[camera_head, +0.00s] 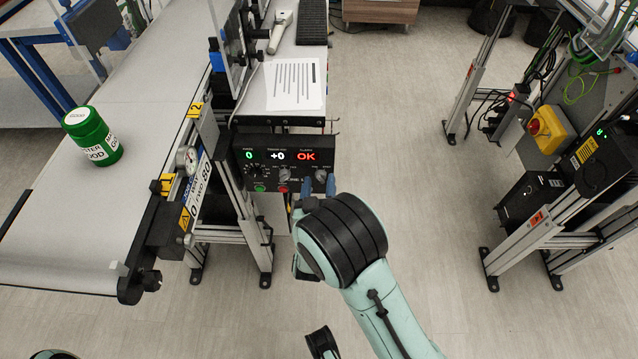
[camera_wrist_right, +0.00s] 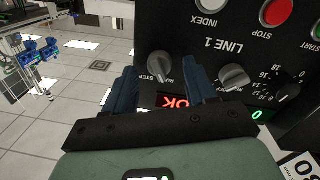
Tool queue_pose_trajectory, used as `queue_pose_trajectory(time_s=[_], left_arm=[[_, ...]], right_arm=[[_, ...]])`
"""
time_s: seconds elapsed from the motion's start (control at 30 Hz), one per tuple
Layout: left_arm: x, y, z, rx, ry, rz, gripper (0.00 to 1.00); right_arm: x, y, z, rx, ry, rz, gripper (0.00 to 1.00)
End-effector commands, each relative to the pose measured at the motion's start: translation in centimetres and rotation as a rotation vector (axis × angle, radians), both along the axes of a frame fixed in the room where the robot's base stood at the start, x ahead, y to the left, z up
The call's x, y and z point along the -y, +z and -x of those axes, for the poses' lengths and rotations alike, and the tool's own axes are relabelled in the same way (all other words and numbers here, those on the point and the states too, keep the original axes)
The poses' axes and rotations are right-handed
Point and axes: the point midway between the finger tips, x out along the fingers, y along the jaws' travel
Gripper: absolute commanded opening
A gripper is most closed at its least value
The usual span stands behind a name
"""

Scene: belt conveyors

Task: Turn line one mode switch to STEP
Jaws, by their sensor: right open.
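The line one control panel (camera_head: 270,172) stands at the end of the conveyor, with displays reading 0, +0 and OK. In the right wrist view it appears upside down, with the label LINE 1. The mode switch (camera_wrist_right: 161,66) is a grey knob marked RUN and STEP; its exact pointing is hard to tell. My right gripper (camera_head: 318,184) is at the panel's right side. In the right wrist view its blue fingers (camera_wrist_right: 158,70) are open on either side of the mode switch, with gaps visible.
A second grey knob (camera_wrist_right: 233,77) and a numbered dial (camera_wrist_right: 286,90) sit beside the mode switch. INDEX (camera_wrist_right: 212,4), STOP (camera_wrist_right: 276,11) and START buttons are in a row. A green jar (camera_head: 93,137) stands on the conveyor (camera_head: 70,225). Floor right of the panel is clear.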

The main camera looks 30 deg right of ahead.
Motion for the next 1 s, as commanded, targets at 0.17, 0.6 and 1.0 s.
queue_pose_trajectory(time_s=[0.17, 0.6, 1.0], left_arm=[[-0.07, -0.08, -0.13, 0.003, 0.002, -0.001, 0.0], [-0.07, -0.07, -0.13, 0.004, 0.001, -0.001, 0.0], [-0.18, -0.33, -0.39, 0.01, 0.004, -0.005, 0.0]], right_arm=[[0.37, 0.0, -0.5, 0.0, 0.0, 0.0, 0.56], [0.34, 0.01, -0.47, 0.0, 0.0, 0.0, 0.0], [0.39, 0.0, -0.43, 0.046, -0.001, -0.077, 0.0]])
